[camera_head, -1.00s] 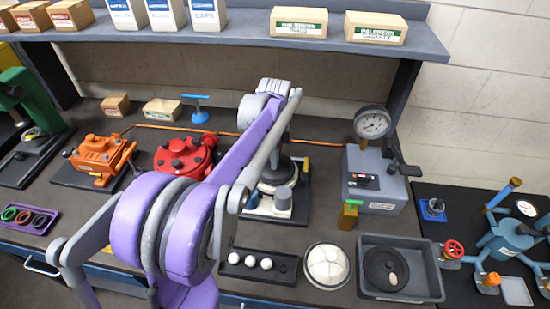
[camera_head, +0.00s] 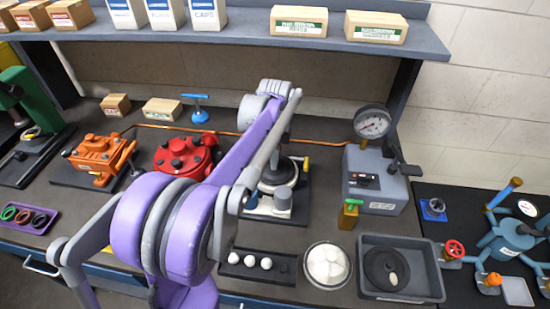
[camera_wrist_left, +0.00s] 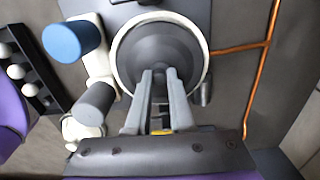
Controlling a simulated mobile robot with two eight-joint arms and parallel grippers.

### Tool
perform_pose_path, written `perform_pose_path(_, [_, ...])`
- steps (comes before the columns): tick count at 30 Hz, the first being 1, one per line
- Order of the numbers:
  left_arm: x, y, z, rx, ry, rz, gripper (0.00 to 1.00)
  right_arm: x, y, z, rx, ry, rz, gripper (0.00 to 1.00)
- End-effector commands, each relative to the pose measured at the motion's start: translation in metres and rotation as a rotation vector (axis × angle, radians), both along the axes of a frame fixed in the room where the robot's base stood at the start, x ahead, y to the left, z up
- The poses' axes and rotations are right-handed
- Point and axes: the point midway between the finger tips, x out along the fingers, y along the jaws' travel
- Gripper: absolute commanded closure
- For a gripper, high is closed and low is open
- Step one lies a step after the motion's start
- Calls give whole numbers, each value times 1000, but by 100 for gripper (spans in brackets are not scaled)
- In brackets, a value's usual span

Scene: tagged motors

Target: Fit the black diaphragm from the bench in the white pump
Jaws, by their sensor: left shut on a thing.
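The white pump (camera_wrist_left: 119,60) stands on the bench and shows its round white rim in the left wrist view. In the head view its white base (camera_head: 262,208) shows partly behind my arm. The black diaphragm (camera_wrist_left: 160,40), a dark dished disc, lies within the white rim. I cannot tell whether it is fully seated. My left gripper (camera_wrist_left: 160,73) reaches over the rim, its two grey fingers close together at the disc's middle and shut on it. In the head view my purple forearm hides much of the pump and the gripper. My right gripper is not in view.
A grey tray (camera_head: 436,282) holds another black disc (camera_head: 380,270). A gauge box (camera_head: 372,185) stands right of the pump, a red pump (camera_head: 185,155) left. A copper pipe runs behind.

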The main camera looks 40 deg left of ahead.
Motion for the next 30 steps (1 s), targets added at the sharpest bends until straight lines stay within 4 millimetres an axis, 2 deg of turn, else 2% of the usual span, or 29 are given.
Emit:
perform_pose_path(21, [0, 0, -19, 0, 0, 0, 100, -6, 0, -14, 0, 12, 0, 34])
perform_pose_path(22, [0, 0, -18, 0, 0, 0, 74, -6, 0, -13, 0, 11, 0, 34])
perform_pose_path(24, [0, 0, -18, 0, 0, 0, 61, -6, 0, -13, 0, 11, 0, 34])
perform_pose_path(27, [0, 0, -18, 0, 0, 0, 44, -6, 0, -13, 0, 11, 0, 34])
perform_pose_path(30, [0, 0, -18, 0, 0, 0, 44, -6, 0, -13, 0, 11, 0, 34])
